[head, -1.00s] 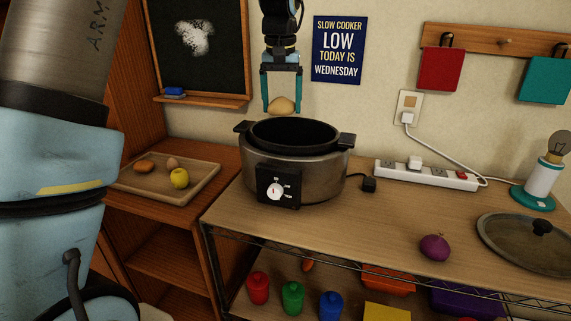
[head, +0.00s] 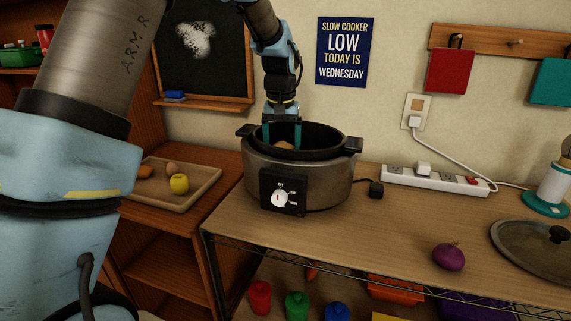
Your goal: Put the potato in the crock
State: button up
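The potato (head: 284,144) is tan and shows just above the front rim line, inside the crock (head: 328,137), the black oval insert of the slow cooker (head: 325,181). My gripper (head: 283,139) points down into the crock, its teal fingers on either side of the potato. It looks shut on the potato. The fingertips and the lower part of the potato are hidden behind the crock's front wall, so I cannot tell whether the potato touches the bottom.
A wooden tray (head: 205,189) with an egg, a yellow apple and an orange-brown item is at left. A purple onion (head: 448,257) and a glass lid (head: 515,254) lie on the counter at right. A power strip (head: 432,180) runs along the wall. The counter's front middle is clear.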

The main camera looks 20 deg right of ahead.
jog(key=shift+f+p, duration=0.6)
jog(key=shift+f, duration=1.95)
jog(key=o, duration=1.4)
jog(key=shift+f, duration=0.1)
jog(key=r+b, duration=0.1)
jog(key=r, duration=0.7)
jog(key=s+r+b, duration=0.1)
jog(key=r, duration=0.3)
jog(key=shift+s+a+r+b, duration=0.1)
jog(key=shift+a+b, duration=0.2)
jog(key=shift+a, duration=0.1)
jog(key=shift+r, duration=0.1)
